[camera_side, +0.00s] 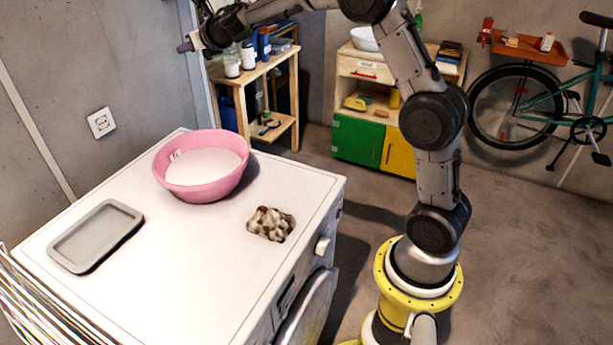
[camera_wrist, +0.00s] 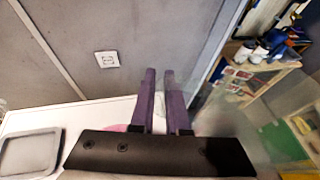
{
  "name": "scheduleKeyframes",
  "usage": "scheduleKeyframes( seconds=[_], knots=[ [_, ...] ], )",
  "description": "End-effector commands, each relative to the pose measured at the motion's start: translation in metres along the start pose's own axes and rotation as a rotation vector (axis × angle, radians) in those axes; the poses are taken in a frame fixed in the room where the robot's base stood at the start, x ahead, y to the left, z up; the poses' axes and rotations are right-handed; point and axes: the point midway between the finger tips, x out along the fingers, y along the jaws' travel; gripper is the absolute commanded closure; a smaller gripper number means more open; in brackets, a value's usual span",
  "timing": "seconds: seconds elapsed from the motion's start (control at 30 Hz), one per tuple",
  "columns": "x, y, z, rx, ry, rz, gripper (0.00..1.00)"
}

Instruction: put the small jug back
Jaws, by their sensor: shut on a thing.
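My gripper (camera_side: 186,46) is at the top left of the side view, high above and behind the white machine top. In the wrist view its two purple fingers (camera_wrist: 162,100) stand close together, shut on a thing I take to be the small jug. The jug's outline is not clear. A hazy, see-through patch spreads to the right of the fingers in the wrist view, and I cannot tell whether it is the jug. A grey tray (camera_side: 64,250) lies empty at the left of the top; it also shows in the wrist view (camera_wrist: 30,152).
A pink basin (camera_side: 190,192) with pale contents stands at the back of the white machine top (camera_side: 175,285). A brown-and-white lump (camera_side: 270,223) lies near its right edge. A wall socket (camera_side: 101,122) is behind. A wooden shelf (camera_side: 270,70) with bottles stands beyond. The top's front middle is clear.

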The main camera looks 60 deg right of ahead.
Motion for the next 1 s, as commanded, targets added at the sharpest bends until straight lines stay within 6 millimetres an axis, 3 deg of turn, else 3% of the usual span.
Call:
scheduleKeyframes(
  seconds=[0.33,0.47,0.63,0.77,1.0],
  knots=[
    [-0.001,-0.015,-0.027,0.061,0.004,-0.158,1.0],
    [-0.005,-0.025,-0.047,0.102,0.006,-0.262,1.0],
    [-0.021,-0.043,-0.09,0.183,0.01,-0.466,1.0],
    [-0.048,-0.058,-0.131,0.254,0.011,-0.649,1.0],
    [-0.135,-0.084,-0.206,0.384,0.011,-0.978,1.0]
  ],
)
